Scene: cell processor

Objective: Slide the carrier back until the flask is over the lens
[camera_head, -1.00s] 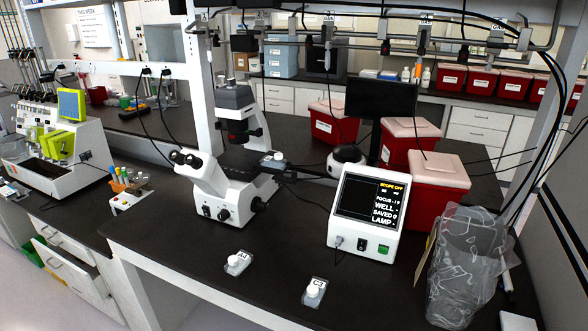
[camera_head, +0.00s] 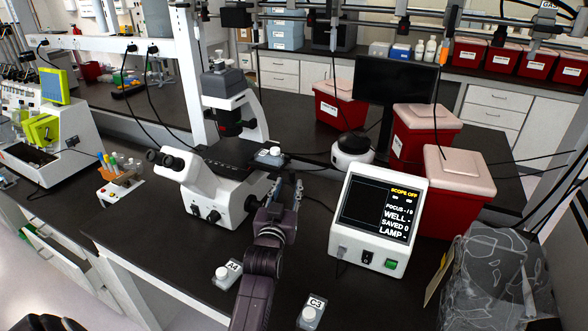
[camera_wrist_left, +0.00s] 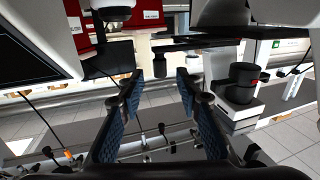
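The white microscope (camera_head: 222,190) stands on the bench with a dark stage and carrier (camera_head: 225,160) on top. A small clear flask with a white cap (camera_head: 274,153) sits at the right end of the carrier, to the right of the lamp column. The lens under the stage is hidden. My left gripper (camera_head: 289,188) is just in front of and below the flask end, apparently apart from it. In the left wrist view its two blue-padded fingers (camera_wrist_left: 160,84) are spread with nothing between them.
Flask A4 (camera_head: 222,273) and flask C3 (camera_head: 308,315) stand on the front bench. The display box (camera_head: 376,222) reads SCOPE OFF and stands right of my left arm. Red bins (camera_head: 455,195) and a clear bag (camera_head: 495,280) are farther right.

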